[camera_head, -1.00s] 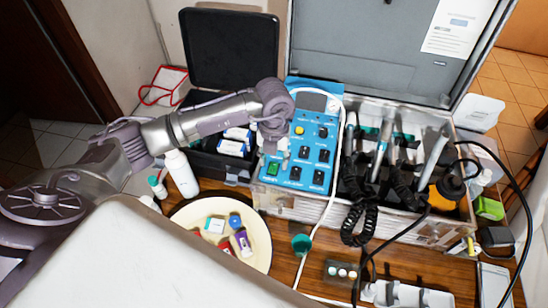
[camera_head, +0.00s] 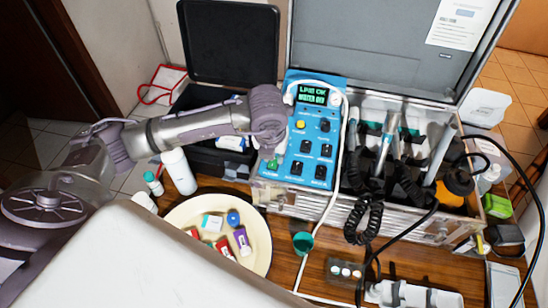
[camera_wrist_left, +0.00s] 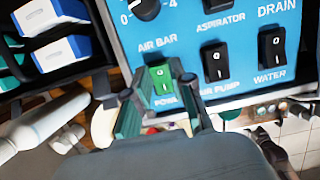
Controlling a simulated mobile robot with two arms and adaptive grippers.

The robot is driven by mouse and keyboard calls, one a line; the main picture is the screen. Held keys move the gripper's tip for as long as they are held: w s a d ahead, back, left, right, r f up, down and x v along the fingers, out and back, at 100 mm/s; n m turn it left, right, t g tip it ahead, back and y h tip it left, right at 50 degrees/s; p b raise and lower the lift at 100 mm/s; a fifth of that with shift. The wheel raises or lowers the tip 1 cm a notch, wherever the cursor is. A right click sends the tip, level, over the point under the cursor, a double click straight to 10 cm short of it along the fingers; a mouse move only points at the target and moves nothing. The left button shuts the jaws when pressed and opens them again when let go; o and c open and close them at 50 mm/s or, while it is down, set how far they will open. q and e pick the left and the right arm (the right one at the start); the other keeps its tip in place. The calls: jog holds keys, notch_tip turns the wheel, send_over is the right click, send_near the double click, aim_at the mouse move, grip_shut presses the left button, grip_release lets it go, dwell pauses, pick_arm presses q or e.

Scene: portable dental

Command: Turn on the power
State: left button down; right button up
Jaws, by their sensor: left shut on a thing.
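The blue control panel (camera_head: 312,157) stands in the open metal case. Its display (camera_head: 312,95) is lit and seems to read "LINE OK" and "WATER OFF". The green power switch (camera_wrist_left: 160,77) is at the panel's lower left in the left wrist view, with a label below it that is partly hidden. My left gripper (camera_wrist_left: 163,103) has its two fingers on either side of the green switch and is shut on it. In the head view my left gripper (camera_head: 268,158) hides part of the panel's left edge. My right gripper is not in view.
Black rocker switches, including the water switch (camera_wrist_left: 271,50), sit right of the green one. Handpieces with coiled black cords fill the case at right. A round plate (camera_head: 178,222) with small items, a white bottle (camera_head: 179,172) and a green cup (camera_head: 302,243) stand in front.

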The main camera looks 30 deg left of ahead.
pick_arm(q)
jog(key=c, duration=1)
grip_release()
jog(key=v, duration=1.2)
